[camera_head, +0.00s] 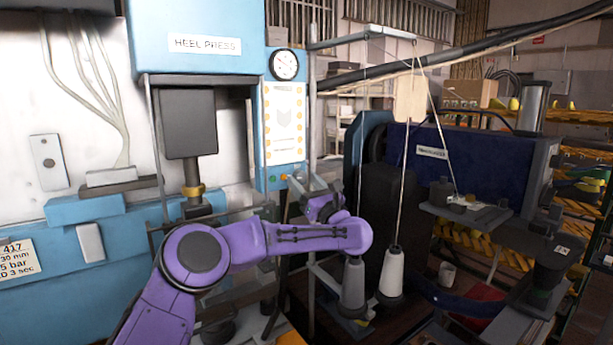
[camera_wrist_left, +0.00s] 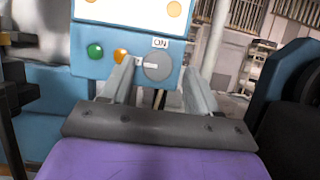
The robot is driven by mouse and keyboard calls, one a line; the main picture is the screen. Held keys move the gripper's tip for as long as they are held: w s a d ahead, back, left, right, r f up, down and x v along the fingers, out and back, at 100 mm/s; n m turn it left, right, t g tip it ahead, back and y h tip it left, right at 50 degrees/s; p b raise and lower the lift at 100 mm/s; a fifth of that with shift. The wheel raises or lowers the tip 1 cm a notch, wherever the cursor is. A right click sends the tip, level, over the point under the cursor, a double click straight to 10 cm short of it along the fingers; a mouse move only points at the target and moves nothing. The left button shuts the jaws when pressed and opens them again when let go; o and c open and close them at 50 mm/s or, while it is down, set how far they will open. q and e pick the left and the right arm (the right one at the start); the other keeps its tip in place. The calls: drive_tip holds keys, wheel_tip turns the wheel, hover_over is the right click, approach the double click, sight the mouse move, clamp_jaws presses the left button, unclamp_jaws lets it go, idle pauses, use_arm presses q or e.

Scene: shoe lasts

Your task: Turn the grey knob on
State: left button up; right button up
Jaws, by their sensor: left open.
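The grey knob (camera_wrist_left: 157,67) is a round dial on the lower right of the blue control panel (camera_wrist_left: 88,68), under a white ON label (camera_wrist_left: 160,43). A pale pointer line on its face lies roughly level, toward the left. My left gripper (camera_wrist_left: 158,72) is open, with one finger to each side of the knob in the left wrist view. I cannot tell whether the fingers touch it. In the head view, my purple left arm reaches to the panel (camera_head: 270,187), and the left gripper (camera_head: 299,184) hides the knob there. My right gripper is not in view.
A green button (camera_wrist_left: 95,51) and an orange button (camera_wrist_left: 120,55) sit just left of the knob. The heel press (camera_head: 195,45) stands left, with a gauge (camera_head: 284,65) above the panel. Thread cones (camera_head: 391,272) and a dark sewing machine stand right of my arm.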

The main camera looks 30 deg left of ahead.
use_arm(q)
drive_tip(key=shift+s+r, duration=0.3)
drive_tip(key=shift+s, duration=0.05)
drive_tip(key=shift+w+f, duration=0.1)
drive_tip(key=shift+w, duration=0.05)
drive_tip(key=c, duration=1)
drive_tip(key=shift+c, duration=0.2)
